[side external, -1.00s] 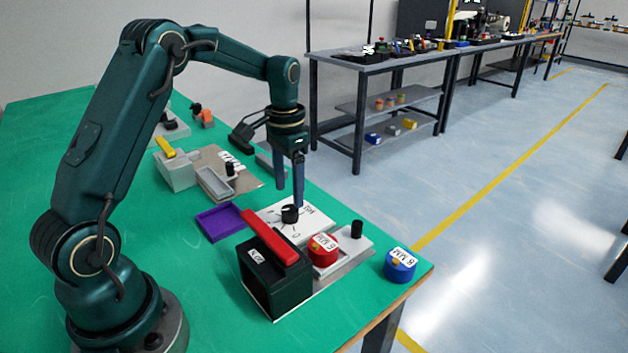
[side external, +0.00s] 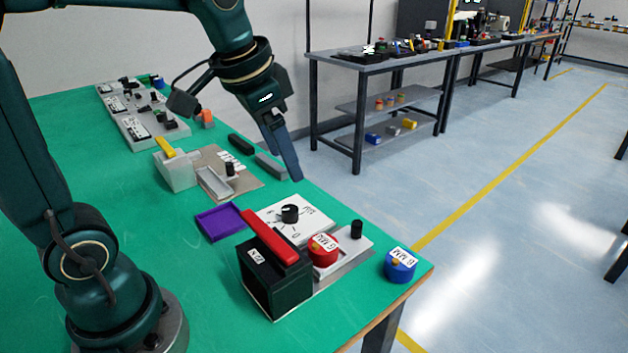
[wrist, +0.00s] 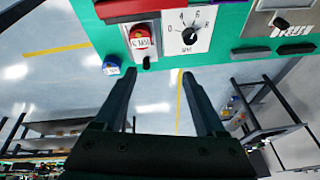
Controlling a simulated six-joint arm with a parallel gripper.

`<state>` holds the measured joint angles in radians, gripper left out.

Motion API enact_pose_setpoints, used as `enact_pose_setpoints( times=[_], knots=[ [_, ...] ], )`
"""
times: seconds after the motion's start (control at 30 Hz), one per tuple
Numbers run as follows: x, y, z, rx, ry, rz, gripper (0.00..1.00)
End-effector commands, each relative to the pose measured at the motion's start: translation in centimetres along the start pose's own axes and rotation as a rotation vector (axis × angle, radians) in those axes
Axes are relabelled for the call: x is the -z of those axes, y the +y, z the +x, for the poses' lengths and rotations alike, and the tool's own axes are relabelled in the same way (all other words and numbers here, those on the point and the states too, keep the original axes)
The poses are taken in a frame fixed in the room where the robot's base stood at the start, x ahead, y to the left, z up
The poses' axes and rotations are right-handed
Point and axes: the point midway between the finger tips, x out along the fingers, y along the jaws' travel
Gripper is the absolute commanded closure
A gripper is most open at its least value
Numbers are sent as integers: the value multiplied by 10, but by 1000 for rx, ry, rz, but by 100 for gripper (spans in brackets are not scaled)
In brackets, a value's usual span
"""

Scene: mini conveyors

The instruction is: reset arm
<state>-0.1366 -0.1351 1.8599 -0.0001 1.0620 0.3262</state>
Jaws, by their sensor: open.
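My gripper (side external: 287,160) is in the air above the far edge of the green table, beyond the white dial plate. It is tilted, and its fingers overlap each other in the side view. In the wrist view my gripper (wrist: 158,73) is open, with nothing between its fingers and the floor behind them. The black knob (side external: 290,213) stands on the white dial plate (side external: 312,228), apart from the fingers. The knob also shows at the top of the wrist view (wrist: 189,36).
A black box with a red bar (side external: 272,275), a red cylinder (side external: 323,249) and a blue cylinder (side external: 400,265) stand at the front right. A purple tray (side external: 221,222) lies left of the dial. A second conveyor unit (side external: 215,182) sits behind. Green table (side external: 150,255) is clear at front left.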

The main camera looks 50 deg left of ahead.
Motion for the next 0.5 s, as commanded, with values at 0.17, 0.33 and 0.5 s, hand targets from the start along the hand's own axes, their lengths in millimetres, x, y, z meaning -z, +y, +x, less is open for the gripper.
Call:
enact_pose_setpoints(
  times=[0.17,0.33,0.5],
  knots=[
    [-36,28,-22,0,98,-19,27],
    [-73,47,-22,-14,159,-66,27],
    [-100,57,-8,-28,159,-139,27]
  ],
)
